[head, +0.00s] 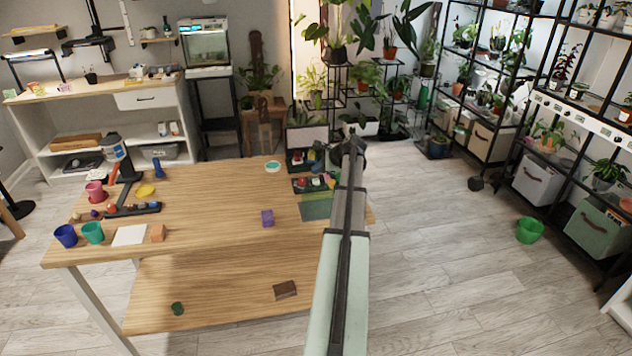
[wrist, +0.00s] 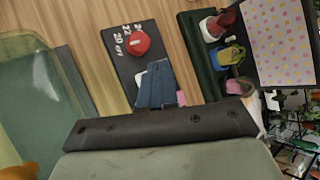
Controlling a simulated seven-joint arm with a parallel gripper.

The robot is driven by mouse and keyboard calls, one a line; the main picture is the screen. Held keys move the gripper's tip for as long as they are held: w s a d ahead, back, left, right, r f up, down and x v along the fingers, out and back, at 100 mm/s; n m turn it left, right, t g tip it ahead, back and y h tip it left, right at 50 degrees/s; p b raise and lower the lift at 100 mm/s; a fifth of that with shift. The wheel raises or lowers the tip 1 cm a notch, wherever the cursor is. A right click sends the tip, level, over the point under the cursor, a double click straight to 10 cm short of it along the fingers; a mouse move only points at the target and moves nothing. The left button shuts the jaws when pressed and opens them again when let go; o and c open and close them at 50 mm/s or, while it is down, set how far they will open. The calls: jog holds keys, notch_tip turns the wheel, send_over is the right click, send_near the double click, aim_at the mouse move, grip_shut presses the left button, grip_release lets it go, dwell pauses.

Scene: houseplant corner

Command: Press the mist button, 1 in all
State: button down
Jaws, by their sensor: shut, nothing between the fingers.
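A dark panel (wrist: 128,66) with a round red button (wrist: 138,43) and white markings lies on the wooden table in the wrist view. In the head view the panel shows with small coloured parts, the red button (head: 301,183) at its left end. Height above the panel is hard to tell. In the head view my gripper (head: 351,146) is at the table's far right.
A green mat (head: 317,208) lies on the near side of the panel.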

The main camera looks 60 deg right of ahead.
aim_at(318, 179)
jog(key=shift+f, duration=0.65)
jog(key=shift+f, duration=0.15)
dwell(1.6)
jog(key=shift+f, duration=0.3)
jog(key=shift+s+a+f, duration=0.2)
jog(key=shift+f, duration=0.3)
jog(key=shift+s+a+f, duration=0.15)
jog(key=shift+a+f, duration=0.05)
jog(key=shift+f, duration=0.25)
dwell(1.4)
jog(key=shift+r, duration=0.65)
jog(key=shift+w+d+r, duration=0.1)
jog(key=shift+d+r, duration=0.05)
jog(key=shift+r, duration=0.25)
